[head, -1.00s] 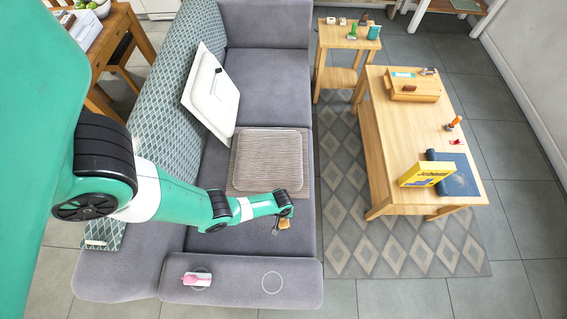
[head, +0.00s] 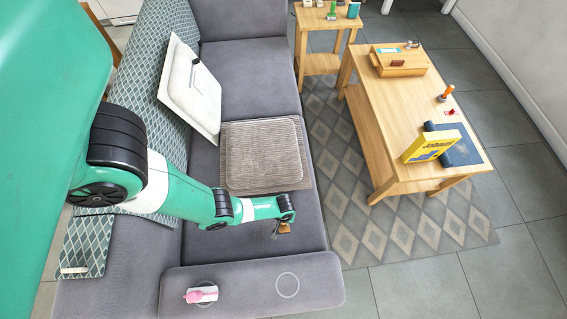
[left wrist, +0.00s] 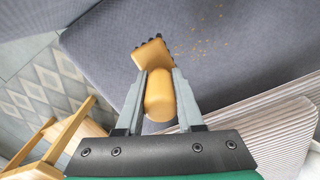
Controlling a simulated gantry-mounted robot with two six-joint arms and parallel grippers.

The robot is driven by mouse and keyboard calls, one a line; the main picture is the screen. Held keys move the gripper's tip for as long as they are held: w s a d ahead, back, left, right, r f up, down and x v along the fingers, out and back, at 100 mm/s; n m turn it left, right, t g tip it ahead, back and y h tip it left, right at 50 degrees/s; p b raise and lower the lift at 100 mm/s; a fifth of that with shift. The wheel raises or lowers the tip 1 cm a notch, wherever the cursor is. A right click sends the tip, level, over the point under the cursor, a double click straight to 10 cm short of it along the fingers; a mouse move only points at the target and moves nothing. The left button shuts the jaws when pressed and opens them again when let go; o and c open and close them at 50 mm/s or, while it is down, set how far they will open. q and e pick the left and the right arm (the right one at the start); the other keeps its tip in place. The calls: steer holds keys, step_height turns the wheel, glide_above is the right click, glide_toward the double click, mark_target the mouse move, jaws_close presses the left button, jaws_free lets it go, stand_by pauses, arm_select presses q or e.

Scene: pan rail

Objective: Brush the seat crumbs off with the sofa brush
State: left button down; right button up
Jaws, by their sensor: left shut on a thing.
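My left gripper (left wrist: 155,98) is shut on the sofa brush (left wrist: 159,96). The brush has a tan wooden handle and head, with dark bristles along the head's far edge. The left gripper (head: 279,230) and brush (head: 285,227) also show in the head view, over the front seat near the armrest. Tan crumbs (left wrist: 205,40) lie scattered on the grey sofa seat (left wrist: 250,60), ahead and to the right of the brush head in the left wrist view. Crumbs are too small to make out in the head view. Whether the bristles touch the seat is unclear. My right gripper is not in view.
The armrest (head: 240,300) bears a pink item (head: 200,294). A wooden coffee table (head: 410,110) stands right, across a rug.

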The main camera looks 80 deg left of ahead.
arm_select(q)
step_height(320, 180, down, 4)
steer(key=b, duration=0.2)
steer(key=shift+r+b, duration=0.2)
steer(key=shift+b, duration=0.2)
steer(key=shift+s+f, duration=0.2)
steer(key=shift+s, duration=0.15)
steer(key=shift+s+r+p, duration=0.2)
steer(key=shift+s+p, duration=0.15)
steer(key=shift+s, duration=0.1)
steer(key=shift+s+r+p, duration=0.2)
steer(key=shift+s+p, duration=0.1)
steer(key=shift+s, duration=0.15)
steer(key=s+p, duration=0.1)
steer(key=s, duration=0.4)
steer(key=s+p, duration=0.1)
steer(key=s, duration=0.5)
steer(key=shift+s+d+f+p, duration=0.15)
steer(key=shift+f+p, duration=0.05)
steer(key=shift+p, duration=0.1)
steer(key=shift+s, duration=0.35)
steer(key=shift+f, duration=0.8)
steer(key=shift+f, duration=0.1)
